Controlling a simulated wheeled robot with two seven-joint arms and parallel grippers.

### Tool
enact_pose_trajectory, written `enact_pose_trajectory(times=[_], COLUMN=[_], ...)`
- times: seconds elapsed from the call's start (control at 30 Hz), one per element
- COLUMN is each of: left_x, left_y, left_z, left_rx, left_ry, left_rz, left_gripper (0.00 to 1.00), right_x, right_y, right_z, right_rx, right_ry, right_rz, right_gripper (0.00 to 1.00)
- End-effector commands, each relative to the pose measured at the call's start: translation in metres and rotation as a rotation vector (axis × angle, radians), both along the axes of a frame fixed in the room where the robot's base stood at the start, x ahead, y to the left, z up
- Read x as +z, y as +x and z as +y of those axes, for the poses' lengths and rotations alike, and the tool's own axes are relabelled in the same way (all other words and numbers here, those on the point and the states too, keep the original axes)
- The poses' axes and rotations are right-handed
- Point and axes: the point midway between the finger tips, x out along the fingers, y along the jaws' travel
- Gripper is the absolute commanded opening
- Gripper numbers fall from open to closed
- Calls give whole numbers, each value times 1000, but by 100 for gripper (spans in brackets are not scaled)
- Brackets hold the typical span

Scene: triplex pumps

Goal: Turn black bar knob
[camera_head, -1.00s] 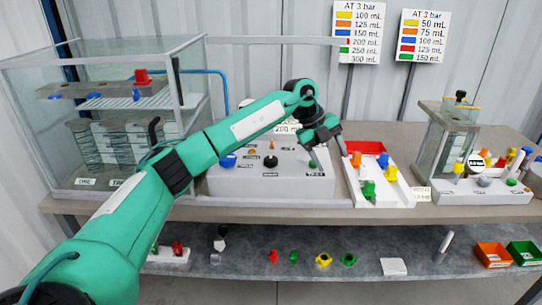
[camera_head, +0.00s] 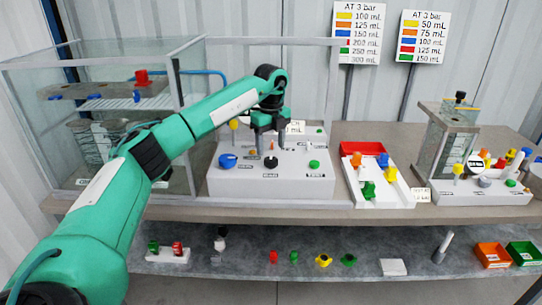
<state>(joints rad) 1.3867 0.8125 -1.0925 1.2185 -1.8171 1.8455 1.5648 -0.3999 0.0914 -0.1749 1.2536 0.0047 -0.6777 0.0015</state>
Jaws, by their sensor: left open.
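The black bar knob (camera_head: 271,162) stands on the front face of the white control box (camera_head: 295,187), near its middle. My left gripper (camera_head: 270,146) points down just above and behind the knob, its two fingers apart with nothing seen between them. I cannot tell whether a fingertip touches the knob. My right gripper is not in view.
A blue knob (camera_head: 228,161) and a green knob (camera_head: 314,165) flank the black one on the box. A glass tank (camera_head: 130,120) stands left. A white tray with colored parts (camera_head: 405,198) and another pump unit (camera_head: 470,192) stand right.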

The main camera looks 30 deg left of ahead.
Motion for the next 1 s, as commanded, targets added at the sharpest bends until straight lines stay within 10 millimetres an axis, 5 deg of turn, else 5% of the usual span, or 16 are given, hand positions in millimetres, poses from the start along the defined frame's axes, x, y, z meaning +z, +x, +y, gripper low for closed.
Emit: enact_pose_trajectory(times=[0.3, 0.67, 0.9, 1.0], left_x=[-42, -47, -47, -47], left_y=[0, 0, 0, 0], left_z=[0, 0, 0, 0], left_rx=[0, -1, 0, -2], left_ry=[-1, -1, -1, -1], left_rz=[1, -1, -1, -1], left_gripper=[61, 61, 16, 16], right_x=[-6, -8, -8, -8], right_y=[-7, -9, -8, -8], right_z=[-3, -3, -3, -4], right_rx=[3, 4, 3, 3], right_ry=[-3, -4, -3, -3], right_rz=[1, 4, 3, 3], right_gripper=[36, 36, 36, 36])
